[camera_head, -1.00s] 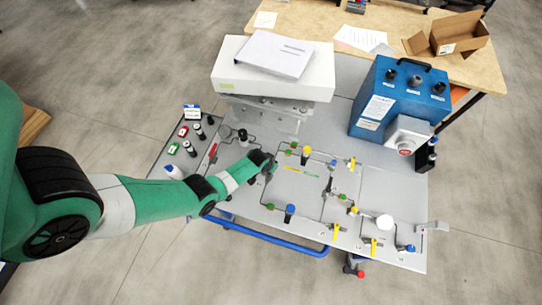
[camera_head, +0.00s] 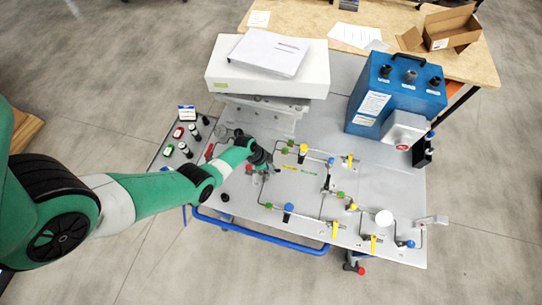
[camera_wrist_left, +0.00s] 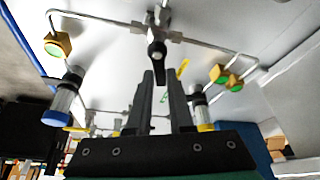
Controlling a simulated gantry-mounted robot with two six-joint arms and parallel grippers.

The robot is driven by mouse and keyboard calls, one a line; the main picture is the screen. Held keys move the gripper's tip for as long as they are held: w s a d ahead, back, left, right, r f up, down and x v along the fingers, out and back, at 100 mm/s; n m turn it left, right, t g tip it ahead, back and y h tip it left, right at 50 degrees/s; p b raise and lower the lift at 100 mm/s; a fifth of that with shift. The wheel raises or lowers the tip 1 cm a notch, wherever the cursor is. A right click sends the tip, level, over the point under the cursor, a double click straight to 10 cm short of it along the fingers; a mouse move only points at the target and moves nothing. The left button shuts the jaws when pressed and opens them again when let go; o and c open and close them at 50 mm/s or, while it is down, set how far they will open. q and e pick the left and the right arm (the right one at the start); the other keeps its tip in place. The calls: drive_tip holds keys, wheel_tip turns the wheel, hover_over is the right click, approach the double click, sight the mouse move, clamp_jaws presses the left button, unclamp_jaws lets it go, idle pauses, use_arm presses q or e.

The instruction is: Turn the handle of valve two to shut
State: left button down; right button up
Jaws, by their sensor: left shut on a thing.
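My left gripper (camera_head: 264,166) is over the left part of the grey valve panel (camera_head: 300,212). In the left wrist view, my left gripper (camera_wrist_left: 158,76) has its two dark fingers close together, shut on a dark valve handle (camera_wrist_left: 157,52) at a pipe junction. The fingers hide part of this handle, and I cannot read a label marking it as valve two. In the head view my wrist covers most of that spot. Several yellow valve handles (camera_head: 335,229) stand elsewhere on the panel. My right gripper is not in view.
Thin pipes with a blue-capped part (camera_head: 289,208) and a yellow-capped part (camera_head: 304,149) surround my left gripper. A white box (camera_head: 222,76) stands behind it. A blue unit (camera_head: 420,104) stands at the back right. A black knob (camera_head: 224,196) is near the left front edge.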

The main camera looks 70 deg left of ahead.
use_arm(q)
drive_tip(key=shift+s+d+f+m+g+h, duration=0.1)
drive_tip(key=shift+d+m+g+h, duration=0.2)
drive_tip(key=shift+m, duration=0.75)
drive_tip(key=shift+s+d+m+g+h, duration=0.15)
drive_tip(key=shift+m+h, duration=0.25)
drive_tip(key=shift+m, duration=0.65)
drive_tip(key=c, duration=0.8)
unclamp_jaws()
drive_tip(key=shift+a, duration=0.1)
drive_tip(key=p+v, duration=1.1)
drive_tip(key=shift+r+p, duration=0.35)
drive_tip(key=shift+p, duration=0.05)
